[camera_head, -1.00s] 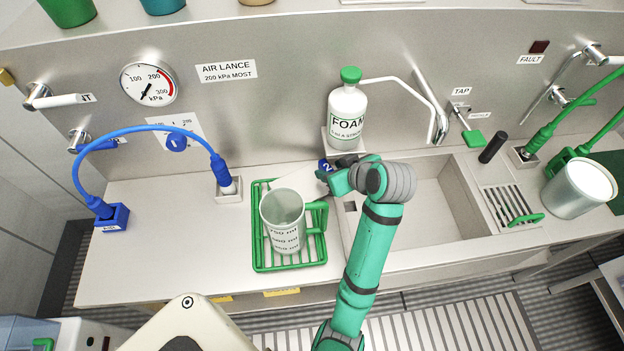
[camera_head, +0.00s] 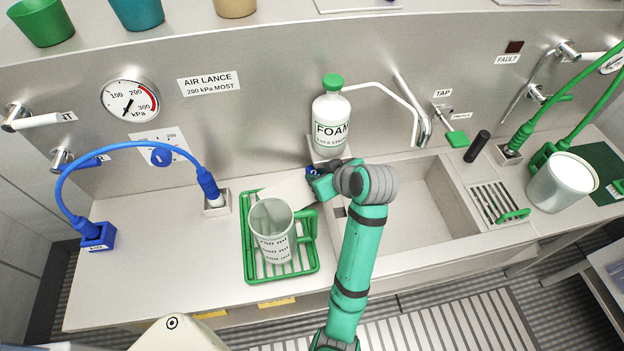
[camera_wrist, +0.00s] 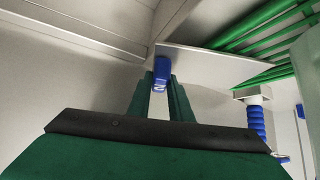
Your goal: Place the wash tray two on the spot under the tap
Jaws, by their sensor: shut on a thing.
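The wash tray two looks like a thin pale plate (camera_head: 287,191) with a blue tab; it lies partly behind the jug. My gripper (camera_head: 314,180) is at the tray's right end, left of the sink. In the wrist view, my gripper (camera_wrist: 159,88) has its green fingers shut on the blue tab (camera_wrist: 161,70) at the edge of the grey plate (camera_wrist: 212,60). The tap spout (camera_head: 421,133) hangs over the back of the sink basin (camera_head: 405,215). My arm hides part of the basin's left side, and I see no marked spot under the tap.
A clear measuring jug (camera_head: 271,232) stands on a green rack (camera_head: 300,270) left of my arm. A foam bottle (camera_head: 331,118) stands behind my gripper. A slatted drain (camera_head: 493,203) and metal pot (camera_head: 563,182) are right of the sink. A blue hose (camera_head: 140,147) arches at left.

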